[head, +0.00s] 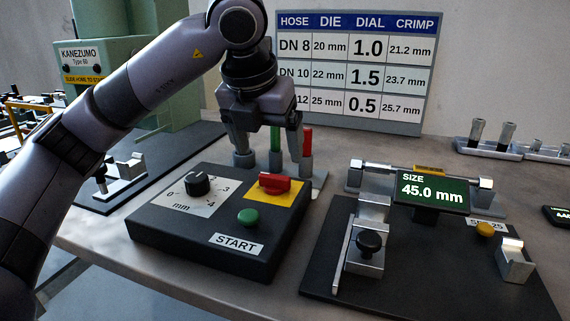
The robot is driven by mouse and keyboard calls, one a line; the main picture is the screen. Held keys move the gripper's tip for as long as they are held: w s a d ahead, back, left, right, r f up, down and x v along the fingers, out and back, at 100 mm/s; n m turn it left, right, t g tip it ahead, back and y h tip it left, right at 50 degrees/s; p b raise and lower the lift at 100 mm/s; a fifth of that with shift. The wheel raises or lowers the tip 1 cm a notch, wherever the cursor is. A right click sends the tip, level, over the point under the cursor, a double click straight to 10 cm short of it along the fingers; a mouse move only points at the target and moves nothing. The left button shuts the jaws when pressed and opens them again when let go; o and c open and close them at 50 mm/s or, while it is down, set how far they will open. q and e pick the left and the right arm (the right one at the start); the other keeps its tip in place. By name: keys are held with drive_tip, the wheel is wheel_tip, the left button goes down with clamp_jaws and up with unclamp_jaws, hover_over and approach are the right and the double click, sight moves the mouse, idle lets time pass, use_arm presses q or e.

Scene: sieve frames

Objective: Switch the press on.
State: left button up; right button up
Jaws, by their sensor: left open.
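The black control box (205,235) stands on the bench. It carries a red rotary switch (274,183) on a yellow plate, its handle lying roughly left to right. A black dial knob (198,184) sits on a white mm scale, its mark pointing upward. A green button (248,217) is above the START label (236,244). The pale green press (100,60), marked KANEZUMO Type 60, stands at the back left. My left gripper (268,154) is open, pointing down, above and behind the red switch, apart from it. My right gripper is out of view.
Upright green (275,140) and red (308,143) pieces stand behind the box, partly hidden by my left gripper. A gauge (430,193) reading 45.0 mm stands on a black plate at right. A hose chart (352,70) is behind.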

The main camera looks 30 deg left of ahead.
sight(274, 175)
use_arm(q)
drive_tip(key=x, duration=0.6)
drive_tip(key=shift+f+b, duration=0.3)
drive_tip(key=c, duration=1.1)
